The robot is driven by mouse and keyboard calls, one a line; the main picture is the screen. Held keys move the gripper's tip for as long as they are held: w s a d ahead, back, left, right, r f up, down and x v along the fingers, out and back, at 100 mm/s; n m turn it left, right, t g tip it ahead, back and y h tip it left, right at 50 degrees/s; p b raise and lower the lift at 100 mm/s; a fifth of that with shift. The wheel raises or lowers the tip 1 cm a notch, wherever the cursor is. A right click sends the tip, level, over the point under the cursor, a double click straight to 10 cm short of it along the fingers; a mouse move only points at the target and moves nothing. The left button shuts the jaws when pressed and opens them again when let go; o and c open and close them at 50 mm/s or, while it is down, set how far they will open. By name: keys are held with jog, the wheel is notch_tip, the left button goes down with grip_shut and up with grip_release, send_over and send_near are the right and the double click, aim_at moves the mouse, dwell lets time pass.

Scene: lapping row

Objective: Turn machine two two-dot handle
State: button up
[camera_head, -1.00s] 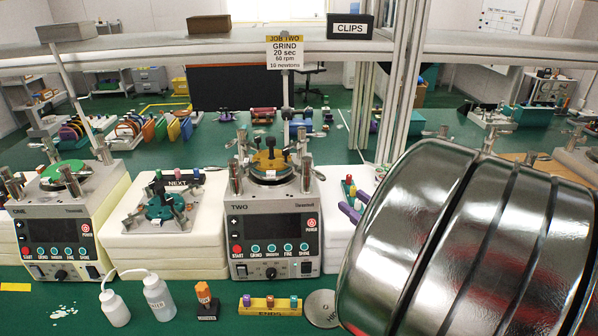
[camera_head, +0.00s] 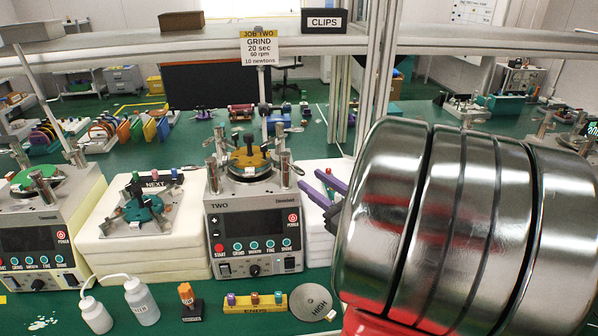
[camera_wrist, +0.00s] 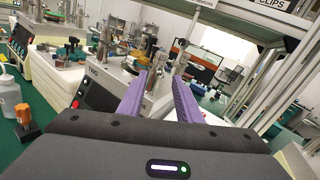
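Machine two (camera_head: 255,222) is a grey unit labelled TWO, with a dark panel and a gold plate (camera_head: 250,158) on top. Silver upright handles (camera_head: 285,168) stand around the plate; dots on them are too small to read, so I cannot tell which is the two-dot handle. My gripper (camera_head: 309,180) is just right of machine two's top in the head view, its purple fingers apart and empty. In the wrist view my gripper (camera_wrist: 160,77) is open, with machine two (camera_wrist: 103,88) behind and left of the fingers. My silver arm hides what lies right of it.
A white block with a NEXT fixture (camera_head: 143,207) stands left of machine two, then machine one (camera_head: 40,230). Bottles (camera_head: 141,300), an orange-topped item (camera_head: 187,295), a yellow ENDS strip (camera_head: 256,303) and a round disc (camera_head: 311,301) lie in front. A shelf (camera_head: 215,45) crosses above.

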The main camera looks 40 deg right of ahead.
aim_at(300, 172)
jog(key=shift+w+d, duration=0.2)
jog(key=shift+w, duration=3.1)
jog(key=shift+c, duration=0.6)
grip_shut()
jog(key=shift+d, duration=0.1)
